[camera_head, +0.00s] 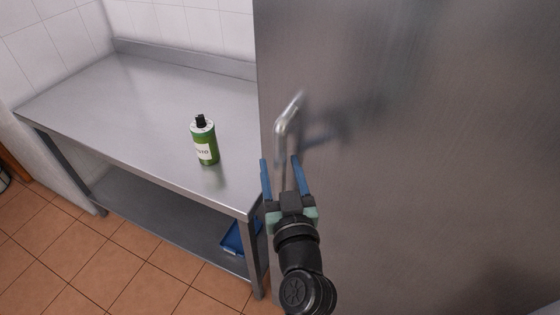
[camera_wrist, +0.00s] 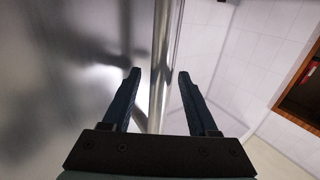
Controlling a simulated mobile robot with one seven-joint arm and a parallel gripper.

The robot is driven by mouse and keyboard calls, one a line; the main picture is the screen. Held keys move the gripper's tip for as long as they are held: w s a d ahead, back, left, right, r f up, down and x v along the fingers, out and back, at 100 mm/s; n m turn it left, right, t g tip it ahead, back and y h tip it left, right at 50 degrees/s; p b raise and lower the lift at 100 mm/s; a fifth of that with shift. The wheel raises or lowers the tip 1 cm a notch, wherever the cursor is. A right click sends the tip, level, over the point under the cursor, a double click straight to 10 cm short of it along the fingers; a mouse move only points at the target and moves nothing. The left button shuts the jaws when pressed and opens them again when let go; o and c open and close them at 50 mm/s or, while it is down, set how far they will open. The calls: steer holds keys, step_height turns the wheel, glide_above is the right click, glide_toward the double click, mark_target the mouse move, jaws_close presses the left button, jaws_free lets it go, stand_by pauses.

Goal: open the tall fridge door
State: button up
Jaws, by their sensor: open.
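The tall fridge door (camera_head: 420,130) is a brushed steel panel filling the right of the head view, and it looks shut. Its bar handle (camera_head: 288,118) stands upright near the door's left edge. My gripper (camera_head: 280,166) is open at the lower part of the handle, with one blue finger on each side of it in the picture. In the wrist view the handle (camera_wrist: 163,60) runs between the two open fingers of my gripper (camera_wrist: 158,75). The fingers stand apart from the bar. The handle's lower end is partly hidden by my gripper in the head view.
A steel table (camera_head: 150,110) stands left of the fridge, with a green bottle (camera_head: 204,144) on it near the front edge. A blue tray (camera_head: 238,238) lies on its lower shelf. The tiled floor (camera_head: 130,275) at the front left is clear.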

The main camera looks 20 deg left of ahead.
steer(key=shift+w+a, duration=0.15)
jaws_close()
stand_by(1.4)
